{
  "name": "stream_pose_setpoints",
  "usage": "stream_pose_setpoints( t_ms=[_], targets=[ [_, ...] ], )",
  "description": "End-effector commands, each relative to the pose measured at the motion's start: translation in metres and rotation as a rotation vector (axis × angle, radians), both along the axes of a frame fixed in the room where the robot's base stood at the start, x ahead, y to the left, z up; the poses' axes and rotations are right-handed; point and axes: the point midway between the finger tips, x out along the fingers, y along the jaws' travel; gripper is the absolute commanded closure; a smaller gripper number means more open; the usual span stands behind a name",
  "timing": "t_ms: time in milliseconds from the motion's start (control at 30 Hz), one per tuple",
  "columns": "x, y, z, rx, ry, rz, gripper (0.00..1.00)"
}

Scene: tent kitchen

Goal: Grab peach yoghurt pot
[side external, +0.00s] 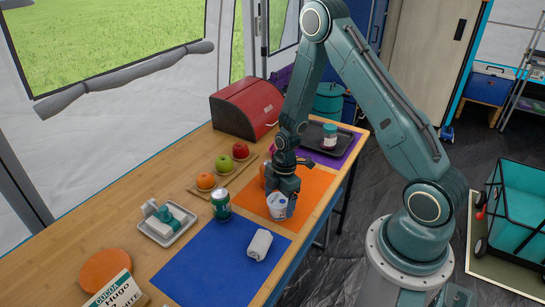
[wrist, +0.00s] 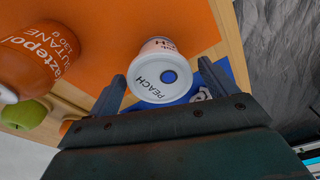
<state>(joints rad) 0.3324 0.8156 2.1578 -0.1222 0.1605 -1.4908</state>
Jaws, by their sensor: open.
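The peach yoghurt pot (side external: 277,206) is a small white pot standing on the orange mat (side external: 312,188). In the wrist view its lid (wrist: 152,80) faces me, with the word PEACH and a blue dot. My gripper (side external: 283,199) is right at the pot, pointing down. In the wrist view my gripper (wrist: 164,80) is open, with one finger on each side of the pot. I see a gap at the right finger; the left finger is close to the lid's edge, and I cannot tell if it touches.
An orange butane canister (wrist: 38,52) stands close by on the mat. Fruit on a board, a red bread bin (side external: 247,109) and a dark tray (side external: 345,143) stand farther back.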

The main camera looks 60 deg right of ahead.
Motion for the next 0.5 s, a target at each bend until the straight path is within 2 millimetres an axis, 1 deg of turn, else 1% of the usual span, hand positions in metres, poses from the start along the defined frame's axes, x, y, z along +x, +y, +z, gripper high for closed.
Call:
stream_pose_setpoints(
  t_ms=[100,233,500],
  targets=[
    [0.000,0.002,-0.013,0.000,0.003,0.000,0.15],
    [0.001,0.002,-0.023,-0.001,0.001,0.000,0.15],
    [0.001,0.003,-0.027,-0.002,0.000,0.000,0.15]
  ],
)
